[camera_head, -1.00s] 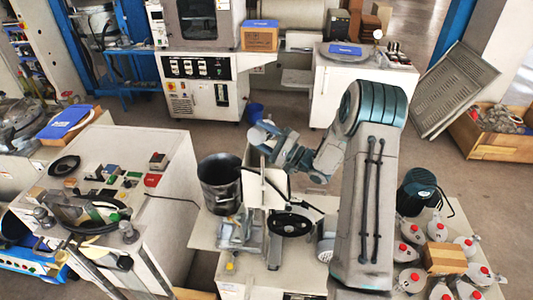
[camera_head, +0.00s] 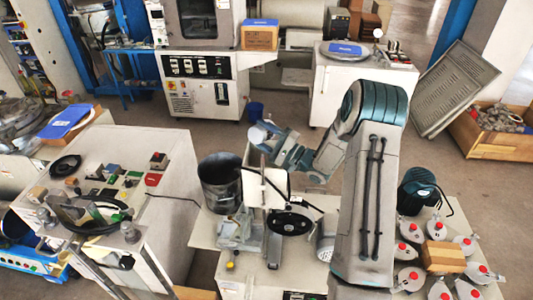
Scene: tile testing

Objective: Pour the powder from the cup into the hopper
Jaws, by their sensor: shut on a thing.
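The hopper is most likely the dark, open-topped round vessel (camera_head: 220,181) on the machine at the middle of the view. My gripper (camera_head: 267,139) is above and to the right of its rim, behind the machine's pale upright plate. It is shut on a small pale cup (camera_head: 258,135), held in the air at the gripper's left end. The cup looks tilted, but its exact angle is hard to tell. The powder cannot be made out. The fingers are small and partly hidden by the cup.
The machine has a black wheel (camera_head: 288,220) and a pale upright plate (camera_head: 262,188) close to my gripper. Several pale flasks with red caps (camera_head: 408,252) stand around a cardboard box (camera_head: 443,258) at the right. A control bench (camera_head: 155,215) stands at the left.

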